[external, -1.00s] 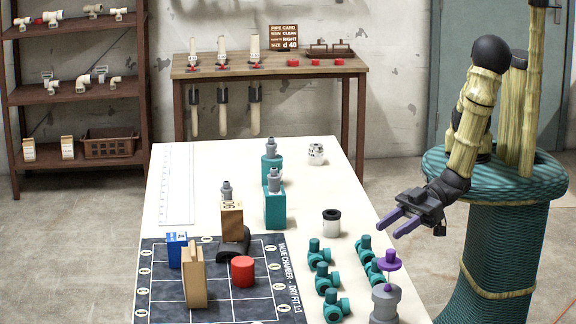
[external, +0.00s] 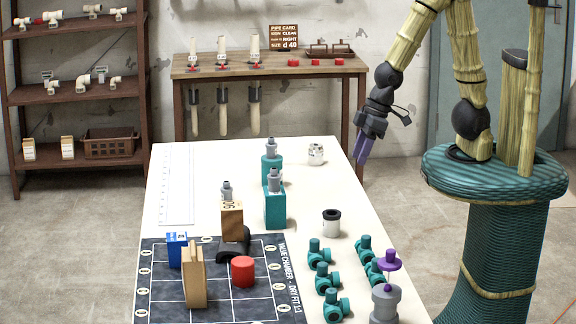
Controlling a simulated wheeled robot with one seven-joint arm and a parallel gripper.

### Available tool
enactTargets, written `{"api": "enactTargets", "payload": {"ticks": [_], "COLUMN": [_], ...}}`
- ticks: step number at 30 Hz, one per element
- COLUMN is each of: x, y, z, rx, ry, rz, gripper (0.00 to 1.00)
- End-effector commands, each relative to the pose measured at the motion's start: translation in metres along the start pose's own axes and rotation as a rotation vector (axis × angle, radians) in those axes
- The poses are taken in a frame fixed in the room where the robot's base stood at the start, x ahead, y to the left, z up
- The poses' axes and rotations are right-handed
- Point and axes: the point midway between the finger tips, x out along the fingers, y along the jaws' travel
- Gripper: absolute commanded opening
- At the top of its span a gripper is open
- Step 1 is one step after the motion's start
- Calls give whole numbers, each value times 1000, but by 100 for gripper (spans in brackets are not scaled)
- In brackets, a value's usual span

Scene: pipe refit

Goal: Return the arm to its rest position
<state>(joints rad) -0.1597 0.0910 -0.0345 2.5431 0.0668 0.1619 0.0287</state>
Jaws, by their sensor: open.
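My gripper (external: 363,156) hangs in the air beyond the right edge of the white table (external: 318,203), near its far end. Its purple fingers point down and hold nothing. It is open, though the gap between the fingers is hard to see from here. My arm is raised and bent above my teal woven base, with the forearm reaching down and to the left. No part of the gripper touches the table or the things on it.
A dark grid mat (external: 214,311) bears blocks. Behind are a wooden bench (external: 345,70) and a shelf (external: 78,88).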

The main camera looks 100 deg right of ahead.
Motion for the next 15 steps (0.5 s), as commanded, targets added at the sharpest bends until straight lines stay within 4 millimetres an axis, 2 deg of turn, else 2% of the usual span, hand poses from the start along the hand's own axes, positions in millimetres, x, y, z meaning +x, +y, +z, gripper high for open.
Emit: {"api": "enactTargets", "payload": {"ticks": [1, 5, 15], "x": [-10, -24, -27], "y": [16, 37, 41], "z": [8, 26, 32], "rx": [16, 27, 26], "ry": [-28, -92, -113], "rz": [17, 43, 49], "gripper": [40, 40, 40]}}
